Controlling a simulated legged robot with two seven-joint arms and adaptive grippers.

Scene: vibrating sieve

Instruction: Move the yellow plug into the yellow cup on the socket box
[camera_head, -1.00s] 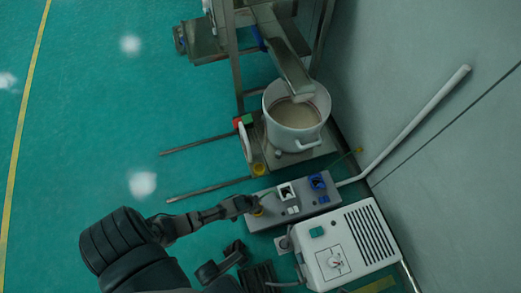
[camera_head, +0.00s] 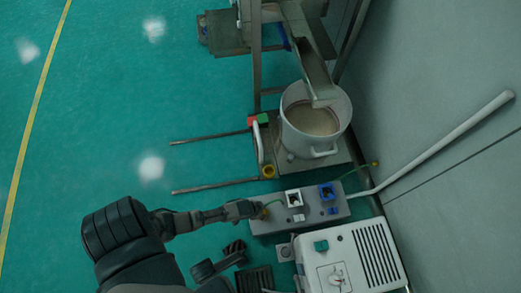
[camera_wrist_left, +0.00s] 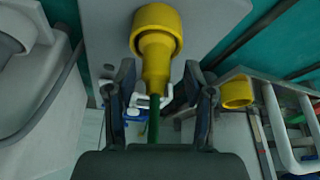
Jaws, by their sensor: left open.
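The grey socket box (camera_head: 305,217) lies in front of the pot trolley, with a white and a blue socket on top. My left gripper (camera_head: 256,210) is at its left end, beside a small yellow part. In the left wrist view, my left gripper (camera_wrist_left: 160,92) is open, its fingers on either side of the yellow plug's narrow end (camera_wrist_left: 156,70) and green cable (camera_wrist_left: 153,125). The plug meets a wide yellow cylinder (camera_wrist_left: 157,22) against a grey surface. I cannot tell how deeply it is seated.
A white pot (camera_head: 315,120) stands on the trolley, with a separate yellow ring (camera_head: 268,171) at the trolley's corner. A white machine (camera_head: 350,262) stands close in front of the box. Open green floor (camera_head: 95,130) lies to the left.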

